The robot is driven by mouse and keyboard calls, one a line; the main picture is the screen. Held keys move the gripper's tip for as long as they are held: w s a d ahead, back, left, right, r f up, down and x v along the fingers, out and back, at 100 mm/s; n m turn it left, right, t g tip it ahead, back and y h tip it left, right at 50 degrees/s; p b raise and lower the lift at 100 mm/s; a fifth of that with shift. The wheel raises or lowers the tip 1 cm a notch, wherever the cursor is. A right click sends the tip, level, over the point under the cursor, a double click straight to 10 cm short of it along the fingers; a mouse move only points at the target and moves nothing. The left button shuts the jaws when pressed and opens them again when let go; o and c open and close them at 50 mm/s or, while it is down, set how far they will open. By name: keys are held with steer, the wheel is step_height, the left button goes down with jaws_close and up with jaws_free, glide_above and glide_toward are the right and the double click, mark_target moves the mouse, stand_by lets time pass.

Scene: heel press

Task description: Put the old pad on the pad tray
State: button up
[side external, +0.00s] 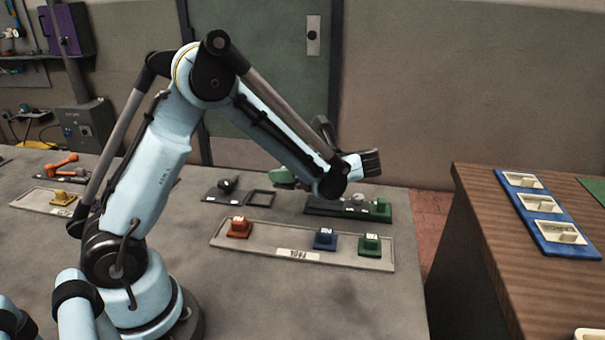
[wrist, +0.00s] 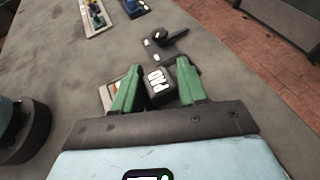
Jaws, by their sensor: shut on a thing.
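My gripper (wrist: 159,72) has green fingers shut on a dark block with a white lettered label, the old pad (wrist: 160,90). In the side view my gripper (side external: 282,176) is raised over the back of the grey table; the pad cannot be made out there. A long pale tray (side external: 270,254) with a label too small to read surely lies in front of it, holding an orange block (side external: 239,227), a blue block (side external: 325,239) and a green block (side external: 369,245). I cannot tell surely whether this is the pad tray.
A dark lever fixture (side external: 228,184) and a square black frame (side external: 261,198) are behind the tray. Another tray with a yellow block (side external: 62,197) is far left. A wooden bench (side external: 530,270) stands beyond a gap.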

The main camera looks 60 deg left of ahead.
glide_above(262, 200)
step_height(262, 200, down, 7)
steer(key=shift+a, duration=0.1)
steer(key=shift+f, duration=1.8)
steer(key=o, duration=1.1)
steer(key=shift+c, duration=0.2)
